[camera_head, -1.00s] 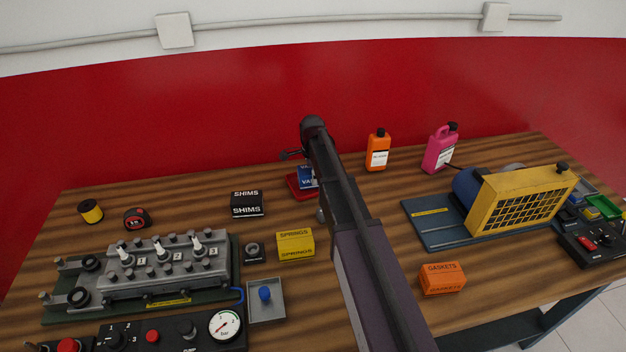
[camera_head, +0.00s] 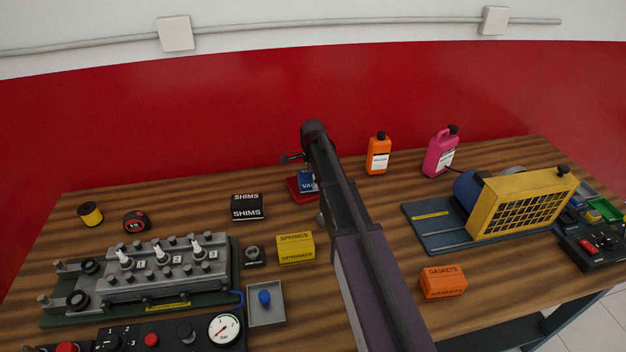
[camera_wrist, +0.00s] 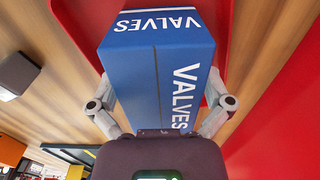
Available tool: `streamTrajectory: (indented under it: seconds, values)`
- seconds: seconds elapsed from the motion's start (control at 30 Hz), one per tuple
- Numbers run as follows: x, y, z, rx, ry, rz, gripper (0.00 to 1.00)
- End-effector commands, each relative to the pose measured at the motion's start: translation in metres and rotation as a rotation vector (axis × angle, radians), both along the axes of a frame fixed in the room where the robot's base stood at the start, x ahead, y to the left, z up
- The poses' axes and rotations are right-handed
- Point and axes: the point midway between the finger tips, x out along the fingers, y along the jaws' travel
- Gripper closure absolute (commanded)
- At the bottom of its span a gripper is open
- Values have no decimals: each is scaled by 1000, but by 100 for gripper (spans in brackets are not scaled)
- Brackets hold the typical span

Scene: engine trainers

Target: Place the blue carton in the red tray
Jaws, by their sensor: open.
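The blue carton (camera_head: 306,182), lettered VALVES, is at the red tray (camera_head: 293,191) near the back of the bench, partly hidden by my arm. In the wrist view the carton (camera_wrist: 160,65) fills the middle, with the red tray (camera_wrist: 228,40) showing around its far part. The carton looks to be standing in the tray; its base is hidden. My gripper (camera_wrist: 158,108) is open, with one finger on each side of the carton and the tips close to its sides. I cannot tell whether either tip touches.
A black SHIMS box (camera_head: 247,207) and a yellow SPRINGS box (camera_head: 296,248) stand left of my arm. An orange bottle (camera_head: 378,154) and a pink jug (camera_head: 440,152) stand at the back right. An orange GASKETS box (camera_head: 443,282) is in front. The red wall is close behind.

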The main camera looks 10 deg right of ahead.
Motion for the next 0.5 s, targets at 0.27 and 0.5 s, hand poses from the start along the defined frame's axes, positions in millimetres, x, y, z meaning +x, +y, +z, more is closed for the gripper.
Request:
streamTrajectory:
  seconds: [0.27,0.5]
  values:
    - [0,0,6,0,0,0,0]
    - [0,-1,22,0,0,-1,0]
